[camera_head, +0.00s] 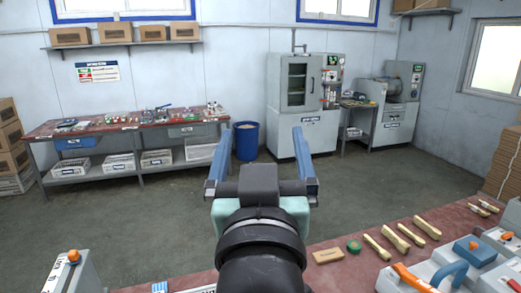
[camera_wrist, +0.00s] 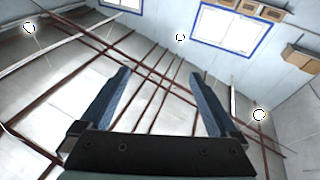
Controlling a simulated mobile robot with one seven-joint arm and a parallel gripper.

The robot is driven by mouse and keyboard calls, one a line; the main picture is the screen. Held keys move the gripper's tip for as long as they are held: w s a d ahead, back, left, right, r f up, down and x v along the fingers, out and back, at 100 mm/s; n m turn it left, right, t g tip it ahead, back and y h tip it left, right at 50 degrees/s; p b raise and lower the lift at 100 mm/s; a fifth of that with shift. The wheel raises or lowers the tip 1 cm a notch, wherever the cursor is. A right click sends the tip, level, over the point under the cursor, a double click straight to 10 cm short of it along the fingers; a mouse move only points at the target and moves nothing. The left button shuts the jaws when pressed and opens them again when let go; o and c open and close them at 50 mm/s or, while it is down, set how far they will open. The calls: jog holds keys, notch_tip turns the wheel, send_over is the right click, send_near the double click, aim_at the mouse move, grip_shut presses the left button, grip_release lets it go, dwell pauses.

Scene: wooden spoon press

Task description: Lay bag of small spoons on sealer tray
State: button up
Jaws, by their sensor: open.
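My gripper (camera_head: 261,142) is open and empty, raised in the middle of the head view with its blue fingers spread apart. The wrist view also shows my gripper (camera_wrist: 160,85) open, facing the ceiling and upper wall, with nothing between its fingers. I cannot make out a bag of small spoons in either view. A grey machine with an orange lever (camera_head: 410,279) stands at the bottom right of the near bench. It may be the sealer, but the picture edge cuts it off and I cannot make out a tray on it.
The near red-topped bench (camera_head: 335,277) holds several wooden spoon pieces (camera_head: 396,238), a green roll (camera_head: 354,246) and a brown block (camera_head: 328,256). A grey unit with an orange knob (camera_head: 75,272) is at bottom left. A far workbench (camera_head: 120,133) and cabinet (camera_head: 294,108) line the wall. The floor between is clear.

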jog(key=s+r+t, duration=0.6)
jog(key=s+r, duration=0.5)
jog(key=r, duration=0.3)
jog(key=shift+r+t, duration=0.3)
jog(key=shift+a+f, duration=0.1)
